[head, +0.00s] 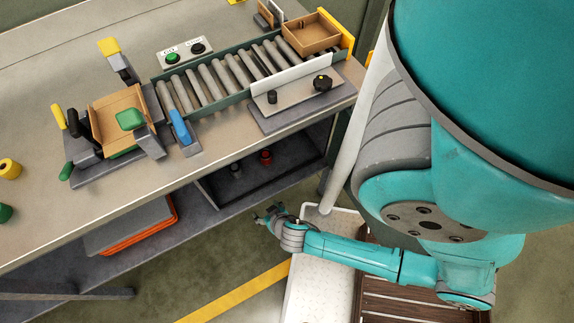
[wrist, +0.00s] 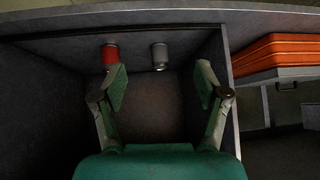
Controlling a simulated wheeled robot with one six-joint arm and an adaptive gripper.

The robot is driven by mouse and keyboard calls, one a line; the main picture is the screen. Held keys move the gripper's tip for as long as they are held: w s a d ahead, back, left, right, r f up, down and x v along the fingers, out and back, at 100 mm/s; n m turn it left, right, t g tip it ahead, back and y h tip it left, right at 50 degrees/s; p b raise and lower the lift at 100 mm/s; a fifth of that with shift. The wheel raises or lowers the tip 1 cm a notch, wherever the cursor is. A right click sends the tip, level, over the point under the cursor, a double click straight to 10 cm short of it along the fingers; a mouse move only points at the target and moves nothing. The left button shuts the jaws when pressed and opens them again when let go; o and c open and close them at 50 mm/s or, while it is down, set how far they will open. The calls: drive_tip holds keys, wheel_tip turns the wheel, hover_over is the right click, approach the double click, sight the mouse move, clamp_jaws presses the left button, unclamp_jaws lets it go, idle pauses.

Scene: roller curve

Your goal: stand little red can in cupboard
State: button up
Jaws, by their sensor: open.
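The little red can (head: 265,157) is inside the dark cupboard (head: 290,160) under the workbench and appears upright. In the wrist view the red can (wrist: 110,55) is at upper left, just beyond the tip of the left finger and apart from it. My gripper (head: 268,214) is low in front of the cupboard's open side. In the wrist view my gripper (wrist: 161,88) is open, with nothing between its fingers, and faces into the cupboard (wrist: 155,110). The lower part of the red can is close to the left finger in that view.
A small grey can (head: 236,171) stands beside the red one; it also shows in the wrist view (wrist: 159,56). A divider (wrist: 231,85) separates the cupboard from orange cases (wrist: 280,52). Above, the bench carries a roller conveyor (head: 222,78) and a cardboard box (head: 310,33).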

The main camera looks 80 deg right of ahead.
drive_tip(key=s+a+r+n+t+y, duration=0.2)
drive_tip(key=s+a+r+n+t, duration=0.1)
drive_tip(key=r, duration=0.7)
drive_tip(key=s+a+r+n+t+y, duration=0.1)
drive_tip(key=s+a+r+n+t, duration=0.1)
drive_tip(key=r, duration=0.9)
drive_tip(key=s+a+r+n+t+y, duration=0.2)
drive_tip(key=a+r, duration=0.4)
drive_tip(key=r, duration=0.5)
drive_tip(key=shift+s+a+n+t+y, duration=0.3)
drive_tip(key=shift+s+n+t, duration=0.6)
drive_tip(key=shift+s, duration=0.35)
drive_tip(key=shift+r, duration=0.1)
